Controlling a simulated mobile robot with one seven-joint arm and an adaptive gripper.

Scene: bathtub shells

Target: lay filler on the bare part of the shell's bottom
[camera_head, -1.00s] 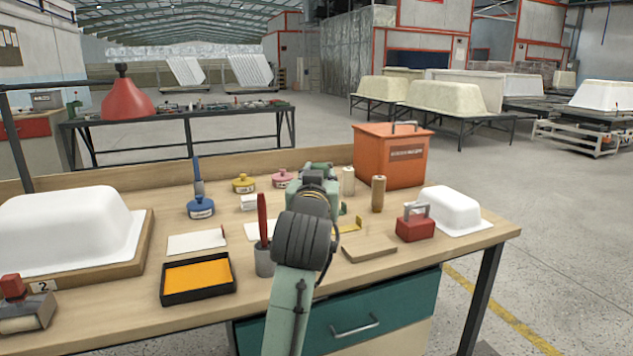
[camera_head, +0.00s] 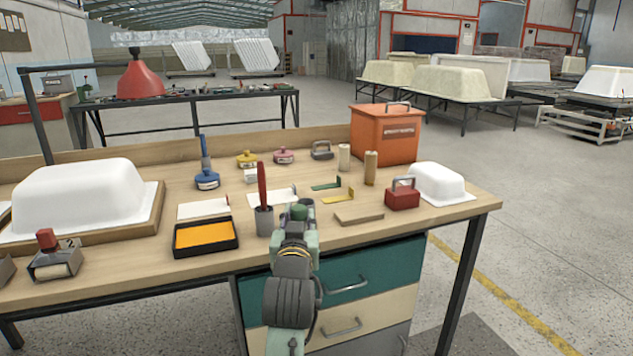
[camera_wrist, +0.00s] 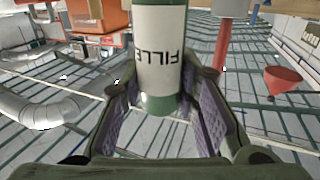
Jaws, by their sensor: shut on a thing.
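My gripper (camera_head: 300,214) is over the front part of the bench in the head view, seen from behind. In the wrist view its two padded fingers are shut on a white filler tube (camera_wrist: 160,45) with green bands and the printed letters "FILLE". My gripper and arm hide most of the tube in the head view. The larger white shell (camera_head: 85,195) lies bottom up on a wooden base at the bench's left, well away from my gripper. I cannot tell which part of its bottom is bare. A smaller white shell (camera_head: 438,182) sits at the right end.
A black tray of orange material (camera_head: 205,235) and a grey cup with a red-handled tool (camera_head: 263,212) stand left of my gripper. A flat wooden block (camera_head: 358,217), a red handled block (camera_head: 402,195) and an orange box (camera_head: 385,135) are to the right.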

